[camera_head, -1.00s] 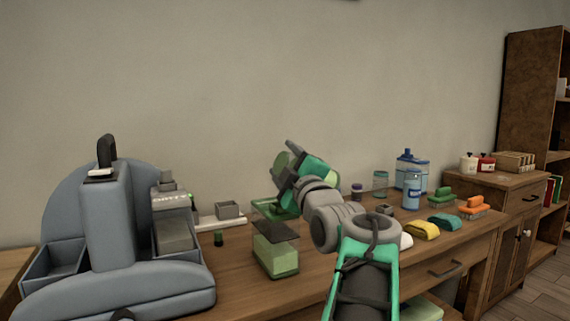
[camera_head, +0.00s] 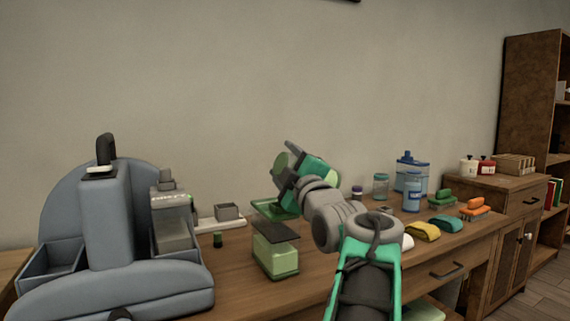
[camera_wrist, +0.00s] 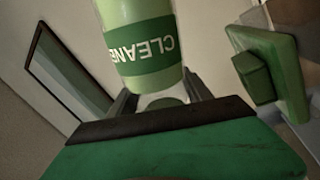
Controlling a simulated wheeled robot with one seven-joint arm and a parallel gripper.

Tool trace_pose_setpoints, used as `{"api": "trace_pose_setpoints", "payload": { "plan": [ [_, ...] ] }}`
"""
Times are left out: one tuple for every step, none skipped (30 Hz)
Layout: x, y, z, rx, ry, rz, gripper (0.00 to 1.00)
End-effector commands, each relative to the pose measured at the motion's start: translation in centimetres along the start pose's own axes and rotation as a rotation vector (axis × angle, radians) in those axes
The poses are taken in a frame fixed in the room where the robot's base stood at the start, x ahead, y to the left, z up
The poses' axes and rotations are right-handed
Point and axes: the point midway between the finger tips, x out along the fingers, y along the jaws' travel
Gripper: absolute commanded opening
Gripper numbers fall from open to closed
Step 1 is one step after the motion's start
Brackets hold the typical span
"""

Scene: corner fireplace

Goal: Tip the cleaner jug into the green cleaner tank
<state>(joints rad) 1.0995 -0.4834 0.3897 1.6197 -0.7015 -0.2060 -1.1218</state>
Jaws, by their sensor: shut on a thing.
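The cleaner jug (camera_wrist: 142,28) is pale green with a darker green label, and its lettering appears upside down in the wrist view. My gripper (camera_wrist: 160,98) is shut on it. In the head view the jug (camera_head: 281,167) is partly hidden by my gripper (camera_head: 290,160), which is raised over the workbench. A see-through green box with pale green content and a dark top (camera_head: 276,258), seemingly the cleaner tank, stands on the bench below and slightly left of the jug. The jug is apart from it. The jug's mouth cannot be made out, and no liquid is seen flowing.
A large grey-blue machine (camera_head: 105,225) fills the left of the bench. A flat green tray (camera_head: 264,207) lies behind the box. Blue bottles (camera_head: 412,190), a yellow pad (camera_head: 422,231) and sponges stand to the right. A small dark green cap (camera_head: 217,240) lies left of the box.

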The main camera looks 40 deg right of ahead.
Motion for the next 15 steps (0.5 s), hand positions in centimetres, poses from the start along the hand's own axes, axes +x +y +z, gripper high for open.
{"api": "trace_pose_setpoints", "payload": {
  "plan": [
    [-0.01,0.12,-0.10,-0.002,0.002,0.003,0.00],
    [-0.02,0.09,-0.08,-0.003,0.002,0.003,0.00],
    [-0.03,0.04,-0.05,-0.005,0.002,0.003,0.00],
    [-0.04,0.00,-0.03,-0.007,0.003,0.003,0.00],
    [-0.05,-0.04,0.00,-0.010,0.004,0.003,0.00],
    [-0.07,-0.10,0.03,-0.015,0.005,0.003,0.00],
    [-0.08,-0.14,0.05,-0.018,0.006,0.003,0.00],
    [-0.08,-0.18,0.08,-0.022,0.007,0.003,0.00],
    [-0.09,-0.22,0.09,-0.027,0.008,0.003,0.00],
    [-0.09,-0.23,0.09,-0.030,0.009,0.003,0.00],
    [-0.09,-0.23,0.09,-0.033,0.010,0.003,0.00],
    [-0.08,-0.20,0.06,-0.035,0.010,0.003,0.00],
    [-0.07,-0.17,0.04,-0.036,0.011,0.003,0.00],
    [-0.06,-0.14,0.02,-0.036,0.011,0.002,0.00],
    [-0.06,-0.10,0.00,-0.036,0.011,0.002,0.00]
  ]
}}
